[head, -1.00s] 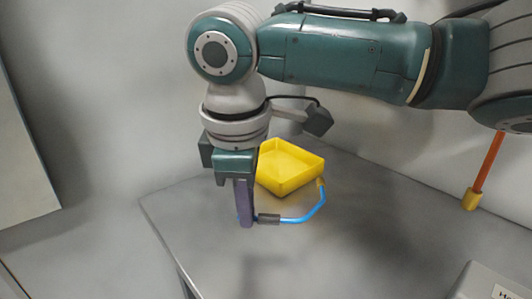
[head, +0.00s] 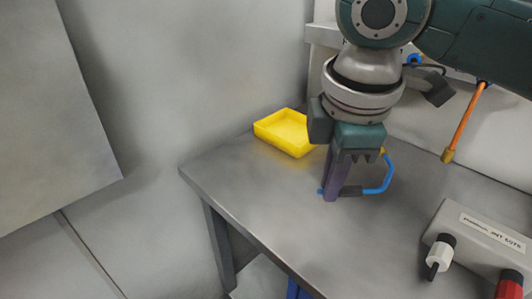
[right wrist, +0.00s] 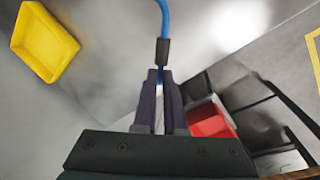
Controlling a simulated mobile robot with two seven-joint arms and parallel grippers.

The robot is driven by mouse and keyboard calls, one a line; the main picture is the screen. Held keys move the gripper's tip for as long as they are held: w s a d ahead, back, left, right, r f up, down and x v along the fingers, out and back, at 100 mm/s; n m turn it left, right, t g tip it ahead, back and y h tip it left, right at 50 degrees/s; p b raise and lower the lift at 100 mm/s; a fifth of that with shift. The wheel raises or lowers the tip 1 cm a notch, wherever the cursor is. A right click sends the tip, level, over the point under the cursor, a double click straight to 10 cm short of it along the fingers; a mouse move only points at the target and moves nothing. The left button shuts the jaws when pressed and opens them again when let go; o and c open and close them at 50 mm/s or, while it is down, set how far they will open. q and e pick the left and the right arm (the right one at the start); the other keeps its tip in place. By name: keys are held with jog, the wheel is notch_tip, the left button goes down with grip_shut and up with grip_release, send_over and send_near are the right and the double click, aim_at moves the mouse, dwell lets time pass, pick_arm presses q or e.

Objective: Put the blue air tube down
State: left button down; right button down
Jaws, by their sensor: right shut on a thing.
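The blue air tube (head: 388,174) is a bent blue hose with a dark sleeve and a brass-coloured end. My right gripper (head: 336,194) points down over the grey table (head: 265,205) and is shut on the tube near its dark sleeve. In the right wrist view, the tube (right wrist: 164,18) runs up from between the purple fingers of the gripper (right wrist: 161,76). The tube seems held just above the table; I cannot tell whether it touches. My left gripper is not in view.
A yellow tray (head: 285,132) stands left of the gripper near the back wall. A grey box with knobs (head: 482,238) stands at the right. An orange hose (head: 465,120) hangs behind. The table is bare in front of the gripper. A red bin (right wrist: 208,120) shows beyond the table.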

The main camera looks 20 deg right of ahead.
aim_at(318, 238)
notch_tip(318, 238, down, 10)
jog(key=shift+r+b, duration=0.2)
jog(key=shift+b, duration=0.55)
jog(key=c, duration=1)
grip_release()
